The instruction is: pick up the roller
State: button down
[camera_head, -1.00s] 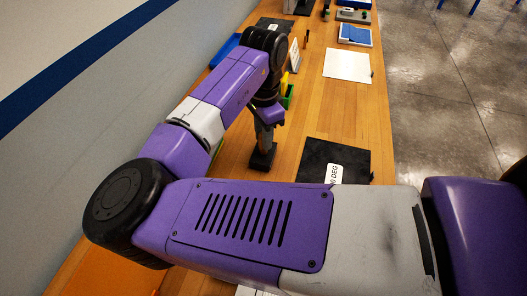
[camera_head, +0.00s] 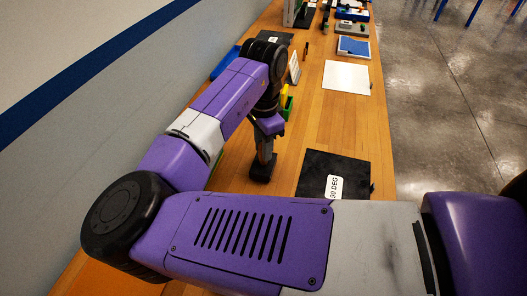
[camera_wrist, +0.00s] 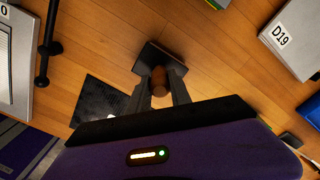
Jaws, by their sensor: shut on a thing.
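The thing I take to be the roller has a brown, wood-coloured round handle and a dark, square-edged end. In the wrist view the handle (camera_wrist: 158,78) sits between my gripper's fingers (camera_wrist: 161,88), with the dark end (camera_wrist: 152,57) just beyond the fingertips. In the head view my gripper (camera_head: 264,155) points down over the wooden bench and is shut on it, with the dark end (camera_head: 262,173) at the bottom. I cannot tell whether that end touches the bench. The fingers hide part of the handle.
A black mat (camera_head: 315,170) labelled 90 DEG lies right of my gripper, with a white sheet (camera_head: 346,77) farther back. Green and yellow bins (camera_head: 288,104) stand behind the gripper. In the wrist view, a black bar (camera_wrist: 46,45) lies left and a D19-labelled item (camera_wrist: 293,45) right.

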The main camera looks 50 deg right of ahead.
notch_tip(320, 180, up, 20)
jog(key=shift+f+b, duration=0.15)
jog(key=shift+b, duration=0.2)
jog(key=c, duration=1.8)
grip_release()
grip_shut()
